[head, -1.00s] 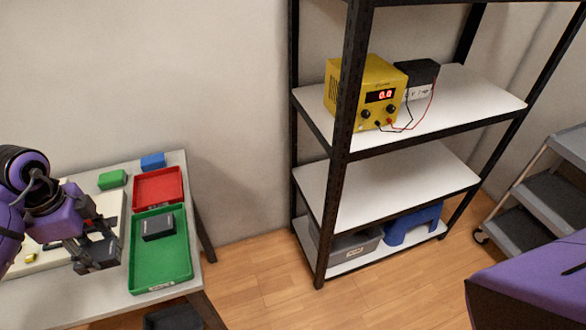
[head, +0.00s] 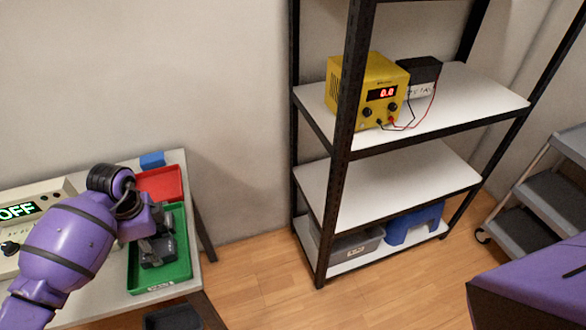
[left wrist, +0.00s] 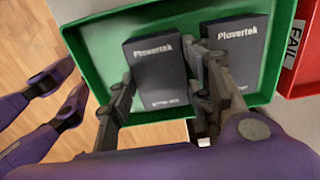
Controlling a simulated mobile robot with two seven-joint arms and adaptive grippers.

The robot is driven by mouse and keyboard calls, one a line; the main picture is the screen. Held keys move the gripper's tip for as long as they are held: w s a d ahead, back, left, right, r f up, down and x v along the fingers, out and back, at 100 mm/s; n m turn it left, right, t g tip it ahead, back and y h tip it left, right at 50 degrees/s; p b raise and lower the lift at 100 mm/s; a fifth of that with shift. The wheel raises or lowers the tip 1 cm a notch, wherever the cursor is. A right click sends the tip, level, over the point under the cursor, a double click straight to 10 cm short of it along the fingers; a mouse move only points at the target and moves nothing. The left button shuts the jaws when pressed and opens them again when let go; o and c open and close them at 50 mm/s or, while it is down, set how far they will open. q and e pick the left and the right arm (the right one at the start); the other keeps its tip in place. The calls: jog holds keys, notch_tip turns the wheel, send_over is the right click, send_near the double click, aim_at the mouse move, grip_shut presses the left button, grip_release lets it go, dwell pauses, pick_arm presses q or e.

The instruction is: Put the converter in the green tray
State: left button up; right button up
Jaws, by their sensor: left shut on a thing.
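The green tray (head: 181,266) lies at the right side of the table, in front of the red tray. My left gripper (left wrist: 160,78) is shut on a dark converter box (left wrist: 157,68) marked "Plavertek". It holds the box over or inside the near part of the tray; I cannot tell whether the box touches the floor of the tray. A second, similar dark box (left wrist: 235,55) lies in the tray beside it, toward the red tray. In the head view my left gripper (head: 152,254) partly hides both boxes.
The red tray (head: 160,183) adjoins the green one; a FAIL label shows in the wrist view. A blue block (head: 152,160) sits behind it. A white device (head: 38,192) reading OFF stands at left. A shelf with a yellow power supply (head: 367,90) stands to the right.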

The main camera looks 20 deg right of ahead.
pick_arm(q)
jog(key=shift+r, duration=0.15)
jog(key=shift+f, duration=0.2)
jog(key=o, duration=1.1)
jog(key=shift+r, duration=0.1)
